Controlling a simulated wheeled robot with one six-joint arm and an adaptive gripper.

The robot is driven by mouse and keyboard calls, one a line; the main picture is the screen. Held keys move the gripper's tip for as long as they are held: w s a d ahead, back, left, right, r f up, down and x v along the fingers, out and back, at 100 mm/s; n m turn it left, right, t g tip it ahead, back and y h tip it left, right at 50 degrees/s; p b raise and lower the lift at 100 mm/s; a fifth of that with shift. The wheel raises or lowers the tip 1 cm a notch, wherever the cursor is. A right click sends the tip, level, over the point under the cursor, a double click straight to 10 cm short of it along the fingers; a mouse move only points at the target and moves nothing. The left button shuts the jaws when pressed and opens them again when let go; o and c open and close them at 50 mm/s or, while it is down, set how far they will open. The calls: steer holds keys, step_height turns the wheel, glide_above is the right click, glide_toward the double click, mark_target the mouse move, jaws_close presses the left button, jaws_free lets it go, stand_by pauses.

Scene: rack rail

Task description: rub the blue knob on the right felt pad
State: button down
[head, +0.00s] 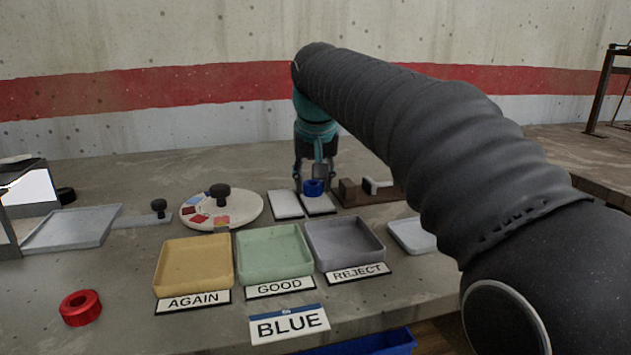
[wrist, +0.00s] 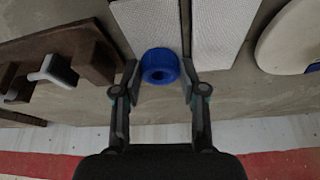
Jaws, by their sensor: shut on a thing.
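The blue knob (head: 314,188) is a short ring-like piece held between the fingers of my gripper (head: 314,178). The right felt pad (head: 321,206) is a white strip under and in front of it. In the wrist view the knob (wrist: 160,66) sits between the fingertips of my gripper (wrist: 159,76), at the near end of that pad (wrist: 148,22). I cannot tell whether the knob touches the pad. The left felt pad (head: 286,205) lies beside it, bare; it also shows in the wrist view (wrist: 214,30).
A brown block fixture (head: 350,193) with a white handle stands close on the right. A round plate (head: 245,209) with coloured patches is on the left. Yellow (head: 193,265), green (head: 273,253) and grey (head: 345,243) trays stand in front. A red ring (head: 81,308) lies front left.

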mark_target(318, 201)
steer(key=shift+w, duration=0.1)
steer(key=shift+w+a, duration=0.15)
steer(key=shift+w, duration=0.35)
steer(key=shift+s+d+b, duration=0.25)
steer(key=shift+s+b, duration=0.05)
steer(key=shift+s, duration=0.6)
steer(key=shift+s+d+b, duration=0.25)
steer(key=shift+s+b, duration=0.05)
steer(key=shift+s, duration=0.55)
steer(key=shift+s+d+b, duration=0.25)
steer(key=shift+s+b, duration=0.05)
steer(key=shift+s, duration=0.6)
steer(key=shift+w, duration=0.1)
steer(key=shift+w+a+p, duration=0.2)
steer(key=shift+w+p, duration=0.25)
steer(key=shift+w, duration=0.15)
steer(key=shift+w+a+p, duration=0.15)
steer(key=shift+w+p, duration=0.3)
steer(key=shift+w, duration=0.1)
steer(key=shift+w+a, duration=0.2)
steer(key=shift+w, duration=0.55)
steer(key=shift+w+a, duration=0.2)
steer(key=shift+w, duration=0.5)
steer(key=shift+s+d+b, duration=0.2)
steer(key=shift+s+b, duration=0.1)
steer(key=shift+s, duration=0.45)
steer(key=shift+s, duration=0.1)
